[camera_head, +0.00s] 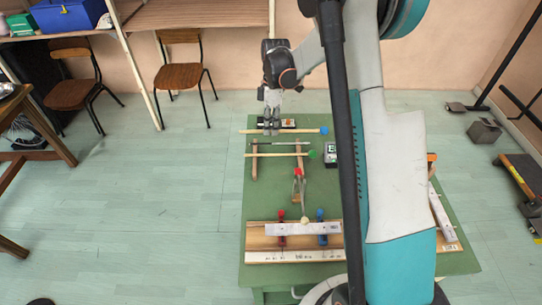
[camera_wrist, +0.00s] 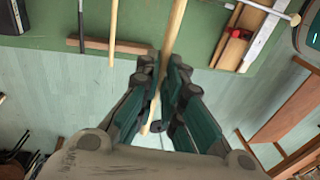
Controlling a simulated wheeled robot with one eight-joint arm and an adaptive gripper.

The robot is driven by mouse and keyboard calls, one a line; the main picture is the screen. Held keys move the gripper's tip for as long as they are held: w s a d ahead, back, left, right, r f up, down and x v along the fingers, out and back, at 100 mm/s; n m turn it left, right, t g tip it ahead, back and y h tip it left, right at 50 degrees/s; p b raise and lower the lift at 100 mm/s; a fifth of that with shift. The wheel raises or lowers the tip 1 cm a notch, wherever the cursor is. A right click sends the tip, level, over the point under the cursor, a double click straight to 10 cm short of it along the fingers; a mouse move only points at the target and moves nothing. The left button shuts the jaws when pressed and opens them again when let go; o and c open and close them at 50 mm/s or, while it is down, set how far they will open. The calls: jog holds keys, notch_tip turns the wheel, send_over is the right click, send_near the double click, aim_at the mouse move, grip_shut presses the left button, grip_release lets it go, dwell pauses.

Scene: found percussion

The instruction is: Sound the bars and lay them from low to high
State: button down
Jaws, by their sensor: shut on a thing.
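My gripper (camera_head: 270,128) is shut on the wooden stick of the blue-headed mallet (camera_head: 300,131), near its left end. The held stick (camera_wrist: 176,25) runs up between the fingers in the wrist view, its bare end sticking out below them. It appears raised above the table. A green-headed mallet (camera_head: 280,155) lies in front of a thin dark rod (camera_head: 278,143). A pale metal bar (camera_head: 303,229) lies across red and blue supports at the front. Another pale bar (camera_head: 440,212) lies at the right, partly hidden by my arm.
The green table (camera_head: 262,195) has a wooden rail with a marked strip (camera_head: 290,257) at its front. Chairs (camera_head: 180,77) stand beyond. My arm hides much of the right side.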

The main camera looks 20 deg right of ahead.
notch_tip(320, 180, down, 13)
jog(key=b, duration=0.7)
jog(key=shift+r+b, duration=0.2)
jog(key=shift+b, duration=0.2)
jog(key=shift+w+f, duration=0.1)
jog(key=shift+f+b, duration=2.45)
jog(key=shift+f, duration=0.6)
jog(key=shift+f+b, duration=0.3)
jog(key=c, duration=1.7)
grip_release()
jog(key=shift+o, duration=0.2)
notch_tip(320, 180, up, 12)
jog(key=w+d, duration=0.1)
jog(key=w, duration=0.1)
jog(key=shift+d, duration=0.3)
